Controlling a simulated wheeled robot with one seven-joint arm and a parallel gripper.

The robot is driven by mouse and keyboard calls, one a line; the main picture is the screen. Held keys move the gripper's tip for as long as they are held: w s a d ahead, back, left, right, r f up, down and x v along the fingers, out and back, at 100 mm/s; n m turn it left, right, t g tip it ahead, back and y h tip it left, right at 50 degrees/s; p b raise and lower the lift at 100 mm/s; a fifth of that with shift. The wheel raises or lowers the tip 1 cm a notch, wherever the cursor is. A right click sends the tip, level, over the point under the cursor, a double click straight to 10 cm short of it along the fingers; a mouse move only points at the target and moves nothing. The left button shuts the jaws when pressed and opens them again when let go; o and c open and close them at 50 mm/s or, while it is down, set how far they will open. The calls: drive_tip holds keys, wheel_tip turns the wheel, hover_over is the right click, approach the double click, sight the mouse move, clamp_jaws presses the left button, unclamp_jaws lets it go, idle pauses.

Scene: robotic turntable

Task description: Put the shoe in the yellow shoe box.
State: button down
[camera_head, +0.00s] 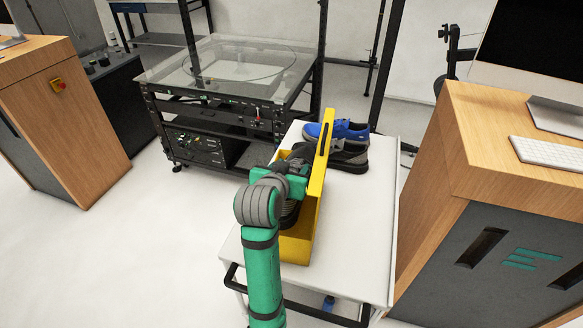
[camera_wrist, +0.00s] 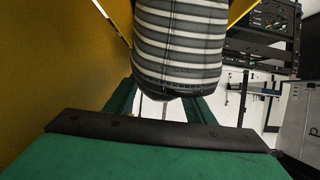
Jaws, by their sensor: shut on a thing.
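The yellow shoe box (camera_head: 296,250) stands open on a white cart, its tall yellow lid or side upright on the right. My gripper is at the box's opening in the head view, its fingertips hidden by my arm and the box. In the wrist view my gripper (camera_wrist: 160,108) is shut on a shoe with grey and white stripes (camera_wrist: 180,45). I cannot tell whether the shoe touches the box floor.
A blue shoe (camera_head: 345,130) and a black shoe (camera_head: 350,157) are behind the yellow lid on the cart (camera_head: 350,230). A glass-topped turntable rack (camera_head: 230,65) stands behind. Wooden desks stand left (camera_head: 65,120) and right (camera_head: 520,150). The cart's right side is clear.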

drive_tip(key=shift+w+f, duration=0.1)
drive_tip(key=shift+f, duration=0.05)
drive_tip(key=c, duration=0.8)
unclamp_jaws()
